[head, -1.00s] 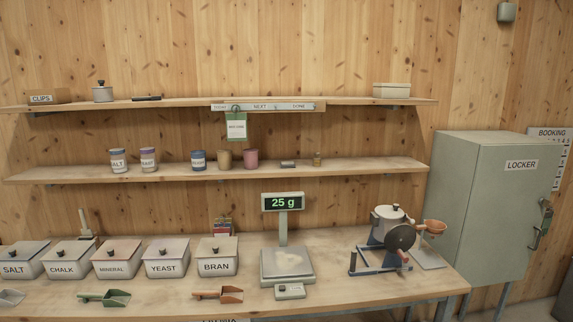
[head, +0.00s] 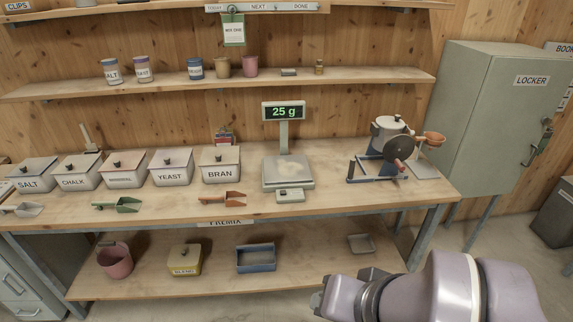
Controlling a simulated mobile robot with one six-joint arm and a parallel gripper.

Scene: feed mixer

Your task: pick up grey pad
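A small flat grey block (head: 289,72) lies on the middle shelf between the pink cup and a small brown bottle. A flat grey plate (head: 426,166) lies on the bench at the right of the hand mill, partly hidden by it. I cannot tell for sure which of these is the grey pad. My arm reaches in at the lower right, its end (head: 335,297) in front of the low shelf and far from both. The fingers cannot be made out there, so I cannot see whether my gripper is open or shut.
The bench holds several labelled bins, scoops, a scale (head: 288,172) reading 25 g, and the mill (head: 390,145). Jars and cups stand left of the grey block. The low shelf carries a pink bucket (head: 115,262), yellow box and blue tray (head: 256,258). A locker (head: 490,120) stands right.

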